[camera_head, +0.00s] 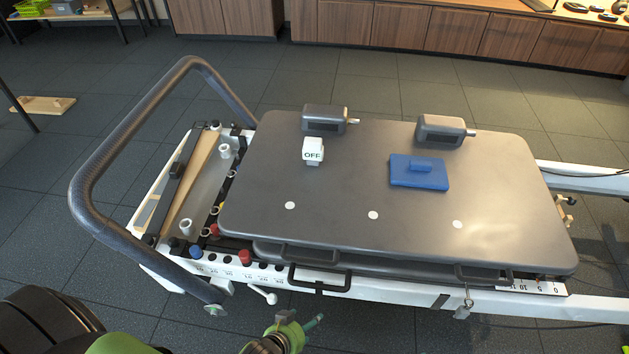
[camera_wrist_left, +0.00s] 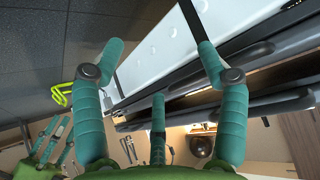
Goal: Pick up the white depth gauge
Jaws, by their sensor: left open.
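A small white piece marked OFF (camera_head: 313,150), which I take to be the white depth gauge, stands on the dark grey carriage top, left of its middle. It is not recognisable in the left wrist view. My left gripper (camera_head: 298,328) is low in front of the machine, below the carriage's front edge and well apart from the white piece. In the left wrist view its teal fingers (camera_wrist_left: 158,60) are spread with nothing between them. A second green hand with teal fingers (camera_wrist_left: 50,145), probably my right gripper, shows small at the lower left there; its opening is unclear.
A blue block with a handle (camera_head: 419,173) lies on the carriage (camera_head: 330,235). Two grey shoulder rests (camera_head: 324,120) (camera_head: 440,131) stand along its back edge. A curved dark foot bar (camera_head: 85,175) rises at the left. Black handles (camera_head: 320,281) project at the front edge.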

